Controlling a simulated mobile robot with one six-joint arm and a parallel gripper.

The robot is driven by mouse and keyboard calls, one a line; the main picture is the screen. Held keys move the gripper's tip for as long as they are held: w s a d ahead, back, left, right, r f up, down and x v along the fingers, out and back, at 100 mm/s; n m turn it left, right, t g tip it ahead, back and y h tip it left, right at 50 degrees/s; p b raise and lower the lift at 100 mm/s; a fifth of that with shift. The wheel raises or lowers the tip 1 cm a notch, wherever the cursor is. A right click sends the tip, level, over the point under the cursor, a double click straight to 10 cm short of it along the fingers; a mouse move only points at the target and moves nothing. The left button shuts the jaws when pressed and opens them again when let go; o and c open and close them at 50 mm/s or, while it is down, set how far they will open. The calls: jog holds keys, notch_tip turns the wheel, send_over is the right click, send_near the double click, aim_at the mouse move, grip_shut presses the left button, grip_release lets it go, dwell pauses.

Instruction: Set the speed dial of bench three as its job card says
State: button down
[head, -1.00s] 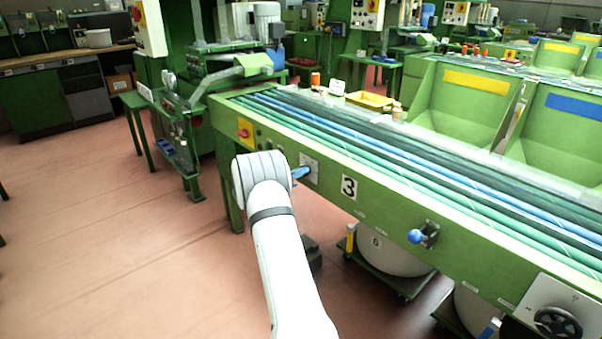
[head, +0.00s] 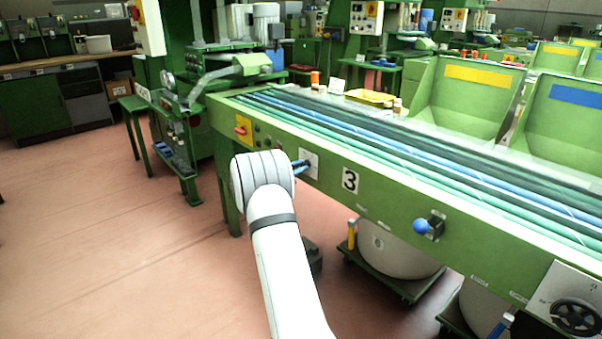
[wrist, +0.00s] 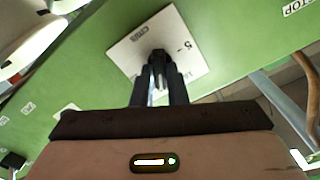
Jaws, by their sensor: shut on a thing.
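Bench three is the long green bench marked with a black 3 on a white plate (head: 350,180). Its white dial plate (head: 311,158) is on the front face, left of the 3. It also shows in the wrist view (wrist: 192,62), tilted, with a 5 and small lettering. My gripper (head: 301,166) is at this plate, its blue-looking fingers against it. In the wrist view my gripper (wrist: 158,72) is shut on the dark dial knob (wrist: 158,54). The fingers hide most of the knob, and I cannot read its setting.
A red handle on a yellow plate (head: 242,125) is left of the dial. A blue ball-ended lever (head: 421,226) and a black handwheel (head: 577,317) are to the right. A small white card (head: 337,85) stands on the bench's back. Floor at left is clear.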

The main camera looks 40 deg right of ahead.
jog(key=shift+a+f+m+b, duration=0.1)
jog(key=shift+f+m+b, duration=0.1)
jog(key=shift+m+b, duration=2.6)
jog(key=shift+a+f+m+b, duration=0.1)
jog(key=shift+f+m+b, duration=0.05)
jog(key=shift+m+b, duration=2.6)
jog(key=shift+w+m+p, duration=0.1)
jog(key=shift+m+p, duration=0.3)
jog(key=shift+m, duration=0.25)
jog(key=shift+r, duration=0.1)
jog(key=c, duration=1.6)
grip_release()
jog(key=shift+c, duration=0.2)
jog(key=shift+o, duration=1)
jog(key=shift+d+r, duration=0.1)
